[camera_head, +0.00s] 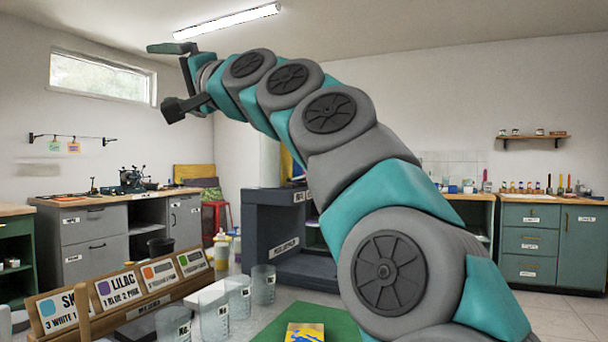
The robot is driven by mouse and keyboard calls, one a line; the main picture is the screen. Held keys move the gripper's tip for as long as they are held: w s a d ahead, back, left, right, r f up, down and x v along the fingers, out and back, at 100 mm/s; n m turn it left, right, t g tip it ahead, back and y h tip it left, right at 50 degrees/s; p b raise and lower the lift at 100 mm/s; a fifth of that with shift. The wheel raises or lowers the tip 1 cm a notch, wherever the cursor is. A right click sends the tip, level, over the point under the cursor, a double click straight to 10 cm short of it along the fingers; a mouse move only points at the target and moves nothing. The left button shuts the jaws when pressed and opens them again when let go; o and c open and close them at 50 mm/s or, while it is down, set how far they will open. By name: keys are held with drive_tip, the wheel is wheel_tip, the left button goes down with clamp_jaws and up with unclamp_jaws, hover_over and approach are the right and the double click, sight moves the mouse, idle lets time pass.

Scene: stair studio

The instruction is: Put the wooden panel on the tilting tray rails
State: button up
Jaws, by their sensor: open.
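My gripper (168,79) is raised high at the upper left, in front of the wall near the window. Its two dark fingers are spread wide with nothing between them. A small yellow panel with blue marks (303,333) lies on a green mat at the bottom edge, partly cut off by the frame; I cannot tell if it is the wooden panel. A dark blue-grey machine with an open front (282,236) stands behind the table, partly hidden by my arm. I cannot make out any tilting tray rails.
Several clear beakers (263,285) stand near the front, beside a wooden rack of colour cards (120,292). The green mat (262,334) has bare room around the panel. Cabinets (538,243) line the back right.

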wheel_tip(320, 180, down, 12)
drive_tip(key=w+n+g+h, duration=0.2)
drive_tip(key=h, duration=0.2)
drive_tip(key=m+g+h, duration=0.2)
drive_tip(key=g+h, duration=0.4)
drive_tip(key=h, duration=0.8)
approach(304, 338)
drive_tip(key=shift+s+f, duration=0.25)
drive_tip(key=shift+s, duration=0.35)
drive_tip(key=shift+d+f, duration=0.25)
drive_tip(key=shift+f, duration=0.05)
drive_tip(key=shift+s+a+x, duration=0.1)
drive_tip(key=shift+s+x, duration=0.05)
drive_tip(key=shift+x, duration=1.65)
drive_tip(key=shift+s+a+x, duration=0.1)
drive_tip(key=shift+a+x, duration=0.05)
drive_tip(key=shift+x, duration=1.65)
drive_tip(key=shift+f, duration=0.1)
drive_tip(key=c, duration=1.3)
drive_tip(key=shift+r, duration=0.2)
